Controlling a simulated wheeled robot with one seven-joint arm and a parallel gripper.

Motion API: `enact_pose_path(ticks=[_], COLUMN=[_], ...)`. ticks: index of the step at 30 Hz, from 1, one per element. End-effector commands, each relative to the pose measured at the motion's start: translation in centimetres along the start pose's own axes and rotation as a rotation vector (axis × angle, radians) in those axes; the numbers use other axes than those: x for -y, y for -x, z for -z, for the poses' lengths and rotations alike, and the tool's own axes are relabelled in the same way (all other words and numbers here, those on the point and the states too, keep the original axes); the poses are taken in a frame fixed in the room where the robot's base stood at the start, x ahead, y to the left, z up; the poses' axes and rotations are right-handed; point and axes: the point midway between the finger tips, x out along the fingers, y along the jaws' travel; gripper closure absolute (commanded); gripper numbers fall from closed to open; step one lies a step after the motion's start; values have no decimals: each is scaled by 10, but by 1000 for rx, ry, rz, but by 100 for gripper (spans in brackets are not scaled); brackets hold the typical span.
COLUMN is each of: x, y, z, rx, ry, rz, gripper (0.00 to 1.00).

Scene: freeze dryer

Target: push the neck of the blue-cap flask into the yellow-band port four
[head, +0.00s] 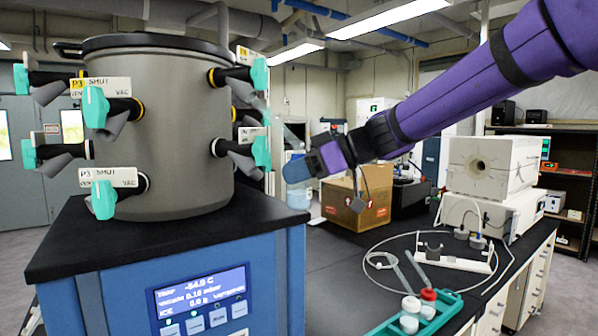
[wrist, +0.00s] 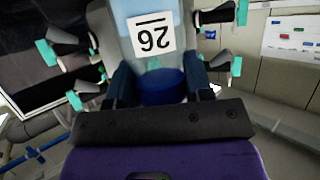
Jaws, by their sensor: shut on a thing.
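My gripper (wrist: 160,82) is shut on the blue-cap flask (wrist: 138,12), a clear vessel with a white label reading 26, upside down in the wrist view. Its blue cap (wrist: 162,88) sits between the fingers. The flask's far end is out of the wrist frame. In the head view my gripper (head: 300,168) is right of the grey drum, apart from it. An upper-right port with a yellow band (head: 211,77) has a teal valve handle (head: 260,74). Its number is not legible. Another yellow-band port (head: 138,108) faces front.
The steel drum (head: 170,140) carries several black ports with teal handles, which stick out on both sides. A cardboard box (head: 358,204) stands behind my gripper. A teal rack (head: 440,312) with capped vials and a white holder (head: 447,259) are on the bench at right.

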Motion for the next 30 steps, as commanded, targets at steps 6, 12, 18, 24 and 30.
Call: enact_pose_path(ticks=[6, 12, 18, 24, 30], x=[0, -1, -1, -2, -1], y=[-2, -3, -4, -5, -5], z=[4, 7, 10, 12, 12], rx=[0, 0, -1, -2, -2], ry=[1, 0, 0, 1, 1], rz=[0, 0, 0, 0, 1], gripper=[96, 96, 100, 100, 100])
